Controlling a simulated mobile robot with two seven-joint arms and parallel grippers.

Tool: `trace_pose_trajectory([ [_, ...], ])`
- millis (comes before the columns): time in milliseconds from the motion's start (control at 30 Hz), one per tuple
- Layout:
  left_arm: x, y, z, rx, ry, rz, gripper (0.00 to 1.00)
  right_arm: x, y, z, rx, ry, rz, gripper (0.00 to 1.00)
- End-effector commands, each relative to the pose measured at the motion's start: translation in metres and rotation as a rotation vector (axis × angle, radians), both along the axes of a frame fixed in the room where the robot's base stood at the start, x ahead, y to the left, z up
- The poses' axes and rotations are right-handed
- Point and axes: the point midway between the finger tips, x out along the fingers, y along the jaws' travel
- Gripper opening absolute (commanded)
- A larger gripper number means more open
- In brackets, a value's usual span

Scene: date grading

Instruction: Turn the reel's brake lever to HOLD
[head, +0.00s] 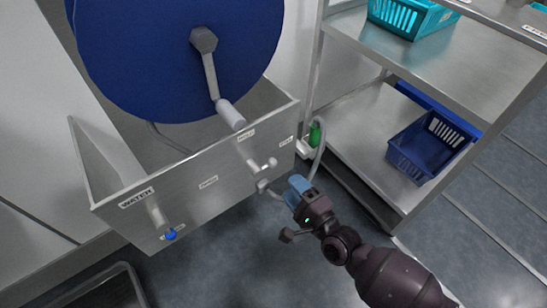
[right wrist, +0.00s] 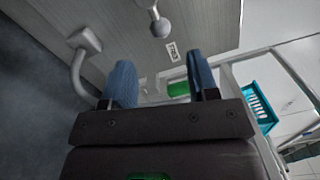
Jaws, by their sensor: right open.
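The blue reel (head: 175,50) with its grey crank sits over a grey metal trough. The brake lever (head: 262,166), a pale grey arm with a rounded end, is on the trough's front panel near its right end. Its ball end (right wrist: 160,27) shows at the top of the right wrist view. Small labels (head: 286,142) sit around it, too small to read surely. My right gripper (head: 297,188) has blue fingers and is open and empty. It is below and to the right of the lever, apart from it. My left gripper is not in view.
A green nozzle (head: 315,134) on a grey hose is at the trough's right end. A blue-handled tap (head: 170,233) is under the WATER label. A steel shelf (head: 350,125) with blue (head: 432,147) and teal (head: 410,17) baskets stands right.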

Motion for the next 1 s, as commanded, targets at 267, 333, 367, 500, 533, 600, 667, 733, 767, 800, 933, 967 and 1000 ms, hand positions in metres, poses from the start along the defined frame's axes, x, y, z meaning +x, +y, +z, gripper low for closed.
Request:
trace_pose_trajectory([
  [267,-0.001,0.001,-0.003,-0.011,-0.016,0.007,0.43,0.037,0.028,0.001,0.002,0.001,-0.001,0.54],
  [333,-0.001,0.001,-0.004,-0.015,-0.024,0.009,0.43,0.046,0.035,0.0,0.0,0.001,0.0,0.54],
  [367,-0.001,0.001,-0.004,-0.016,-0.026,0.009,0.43,0.05,0.037,0.0,0.001,0.002,0.0,0.54],
  [500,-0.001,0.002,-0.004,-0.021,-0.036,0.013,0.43,0.065,0.048,0.002,0.0,0.0,-0.001,0.54],
  [533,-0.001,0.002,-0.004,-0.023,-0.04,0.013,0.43,0.068,0.049,0.002,-0.001,0.0,-0.001,0.54],
  [600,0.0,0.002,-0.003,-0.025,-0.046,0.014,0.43,0.072,0.053,0.002,-0.001,0.0,-0.001,0.54],
  [667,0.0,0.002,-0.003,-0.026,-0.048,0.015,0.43,0.075,0.055,0.003,-0.001,0.0,0.0,0.54],
  [733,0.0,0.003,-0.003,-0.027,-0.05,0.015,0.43,0.077,0.056,0.004,-0.002,0.0,0.0,0.54],
  [767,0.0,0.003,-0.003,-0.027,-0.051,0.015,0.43,0.078,0.057,0.004,-0.002,0.0,0.0,0.54],
  [800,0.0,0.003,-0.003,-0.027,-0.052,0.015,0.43,0.078,0.057,0.004,-0.002,0.0,0.0,0.54],
  [933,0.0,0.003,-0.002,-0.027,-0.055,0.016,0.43,0.078,0.057,0.004,-0.003,-0.001,0.0,0.54],
  [967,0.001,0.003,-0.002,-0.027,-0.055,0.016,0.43,0.078,0.057,0.004,-0.003,-0.001,0.0,0.54],
  [1000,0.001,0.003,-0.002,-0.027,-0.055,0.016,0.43,0.078,0.057,0.004,-0.003,-0.001,0.0,0.54],
])
